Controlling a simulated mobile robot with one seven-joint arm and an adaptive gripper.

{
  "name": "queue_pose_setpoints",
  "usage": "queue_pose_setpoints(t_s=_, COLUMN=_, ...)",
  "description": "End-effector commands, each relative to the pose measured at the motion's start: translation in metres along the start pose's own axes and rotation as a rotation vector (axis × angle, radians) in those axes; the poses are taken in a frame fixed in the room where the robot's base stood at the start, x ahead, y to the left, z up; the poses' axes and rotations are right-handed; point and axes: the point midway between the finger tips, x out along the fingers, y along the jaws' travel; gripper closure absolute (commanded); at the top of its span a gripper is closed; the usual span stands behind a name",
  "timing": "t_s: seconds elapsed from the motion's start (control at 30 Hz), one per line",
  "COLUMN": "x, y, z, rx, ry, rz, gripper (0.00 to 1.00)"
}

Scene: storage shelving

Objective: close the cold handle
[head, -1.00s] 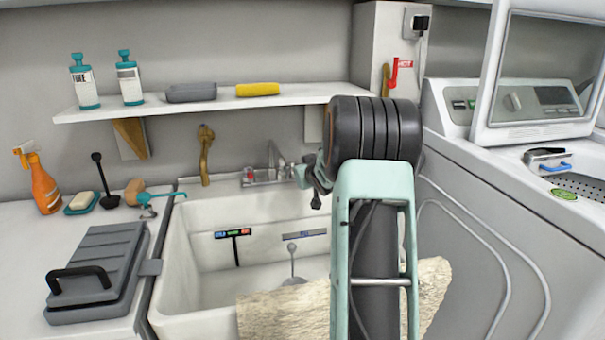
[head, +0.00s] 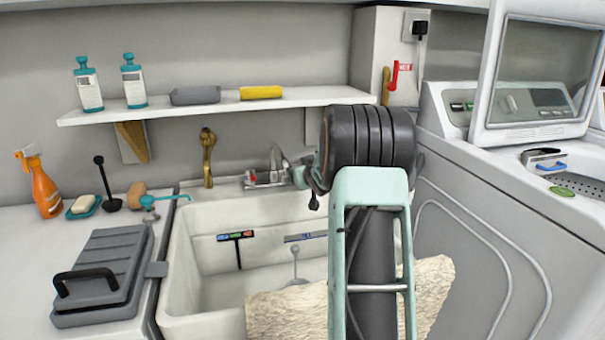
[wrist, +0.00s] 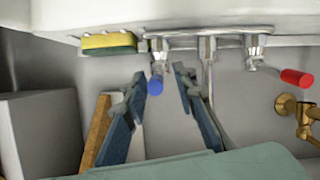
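The cold handle (wrist: 155,86) is the blue-tipped lever of the sink tap in the wrist view. Its tip lies between the two fingers of my gripper (wrist: 161,76), which stand apart on either side of it; I see no clear contact. The chrome spout (wrist: 208,80) is beside it to the right, and the red hot handle (wrist: 297,78) is farther right. In the head view my gripper (head: 303,176) is by the tap (head: 276,160) at the back of the sink, partly behind my arm. There the cold handle is hidden, while the red handle (head: 252,178) shows.
The white sink (head: 200,260) is below my arm, with a beige cloth (head: 285,315) over its front. A shelf (head: 225,106) with bottles and sponges hangs above. A yellow sponge (wrist: 108,44) is near the tap. A washer (head: 470,240) stands at right.

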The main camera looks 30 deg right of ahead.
Motion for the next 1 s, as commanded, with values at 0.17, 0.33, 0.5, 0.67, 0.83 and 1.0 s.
queue_pose_setpoints(t_s=0.17, x=0.000, y=0.001, z=0.002, rx=0.001, ry=-0.003, rz=0.002, gripper=0.73)
queue_pose_setpoints(t_s=0.33, x=-0.004, y=0.002, z=0.002, rx=0.001, ry=-0.004, rz=0.002, gripper=0.73)
queue_pose_setpoints(t_s=0.5, x=-0.022, y=0.003, z=0.001, rx=0.001, ry=-0.003, rz=0.003, gripper=0.73)
queue_pose_setpoints(t_s=0.67, x=-0.052, y=0.002, z=0.001, rx=0.000, ry=-0.003, rz=0.004, gripper=0.73)
queue_pose_setpoints(t_s=0.83, x=-0.083, y=0.002, z=0.001, rx=0.000, ry=-0.001, rz=0.003, gripper=0.73)
queue_pose_setpoints(t_s=1.0, x=-0.106, y=0.002, z=0.001, rx=0.001, ry=-0.002, rz=0.003, gripper=0.73)
